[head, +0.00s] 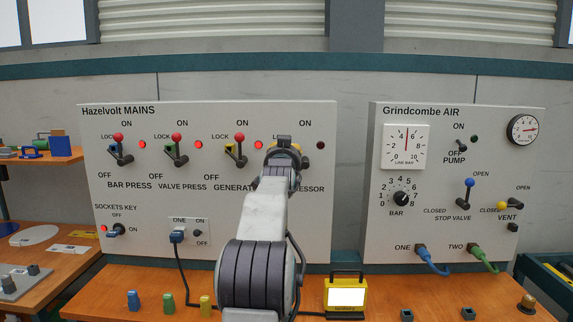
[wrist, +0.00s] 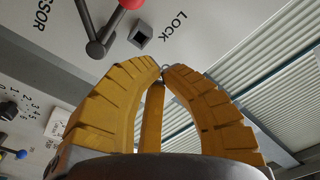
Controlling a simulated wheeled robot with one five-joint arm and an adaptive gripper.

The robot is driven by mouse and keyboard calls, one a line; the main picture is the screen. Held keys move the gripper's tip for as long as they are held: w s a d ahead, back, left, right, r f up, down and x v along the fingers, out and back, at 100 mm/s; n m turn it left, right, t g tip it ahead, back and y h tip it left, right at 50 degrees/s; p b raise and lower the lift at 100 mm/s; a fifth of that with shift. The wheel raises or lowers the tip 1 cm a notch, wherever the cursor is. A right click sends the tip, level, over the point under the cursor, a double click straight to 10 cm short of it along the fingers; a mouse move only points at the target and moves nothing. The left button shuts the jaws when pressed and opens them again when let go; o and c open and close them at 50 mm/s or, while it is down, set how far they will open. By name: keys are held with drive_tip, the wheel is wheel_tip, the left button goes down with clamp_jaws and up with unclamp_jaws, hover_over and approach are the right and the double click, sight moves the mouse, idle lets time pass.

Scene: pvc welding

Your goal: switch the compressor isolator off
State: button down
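The compressor isolator stands at the right end of the Hazelvolt MAINS panel (head: 215,260). In the head view my arm and gripper (head: 285,155) hide its lever. The wrist view shows its lever (wrist: 101,35), with a red knob (wrist: 131,3) at the top edge, beside a dark square hole by the LOCK label (wrist: 140,37). The lever's exact setting cannot be read. The compressor lamp (head: 320,145) looks dark. My gripper's yellow fingers (wrist: 162,72) meet at the tips, apart from the knob in the picture. A small grey bit shows at the tips.
The generator lever (head: 239,150) is close left of my gripper; its lamp (head: 258,145) glows red. The Grindcombe AIR panel (head: 455,245) is to the right. A yellow work light (head: 345,279) and several coloured pieces stand on the bench (head: 375,305) below.

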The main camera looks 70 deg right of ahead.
drive_tip(key=shift+b+v, duration=1)
drive_tip(key=shift+v, duration=1.7)
drive_tip(key=shift+s, duration=0.15)
